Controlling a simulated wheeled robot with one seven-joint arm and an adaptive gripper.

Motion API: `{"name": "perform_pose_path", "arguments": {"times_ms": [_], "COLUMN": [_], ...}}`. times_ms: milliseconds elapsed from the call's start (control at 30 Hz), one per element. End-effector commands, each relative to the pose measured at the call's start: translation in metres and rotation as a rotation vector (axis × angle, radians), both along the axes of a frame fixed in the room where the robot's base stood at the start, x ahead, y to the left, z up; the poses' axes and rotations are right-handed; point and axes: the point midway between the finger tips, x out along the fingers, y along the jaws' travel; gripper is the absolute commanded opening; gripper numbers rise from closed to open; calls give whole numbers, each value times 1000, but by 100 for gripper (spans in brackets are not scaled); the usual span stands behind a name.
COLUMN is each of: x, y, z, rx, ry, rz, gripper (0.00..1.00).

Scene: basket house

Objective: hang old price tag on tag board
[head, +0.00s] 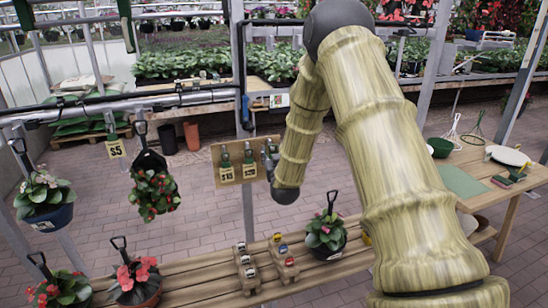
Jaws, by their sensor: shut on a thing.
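The wooden tag board (235,178) stands upright beyond the bench, near the middle of the head view. Two price tags with green tops show against it: a $15 tag (226,174) on the left and a $10 tag (249,170) on the right. My gripper (266,154) is at the board's right side, close beside the $10 tag, and is shut on a price tag. The wrist and the small scale hide the grip, so I cannot tell which tag is held or whether it touches a hook. A $5 tag (116,148) hangs from the left rail.
Potted plants hang at the left (153,190) and (45,200). The slatted bench (210,284) below holds a plant (325,236) and small racks (246,268). A side table (480,165) stands at the right. A metal post (240,70) rises behind the board.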

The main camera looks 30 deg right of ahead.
Motion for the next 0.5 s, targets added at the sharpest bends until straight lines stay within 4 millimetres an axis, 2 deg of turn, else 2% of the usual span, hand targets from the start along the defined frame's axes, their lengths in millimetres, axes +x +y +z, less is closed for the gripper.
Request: {"name": "perform_pose_path", "arguments": {"times_ms": [500], "x": [7], "y": [-1], "z": [0], "rx": [0], "ry": [1], "rz": [1], "gripper": [22]}}
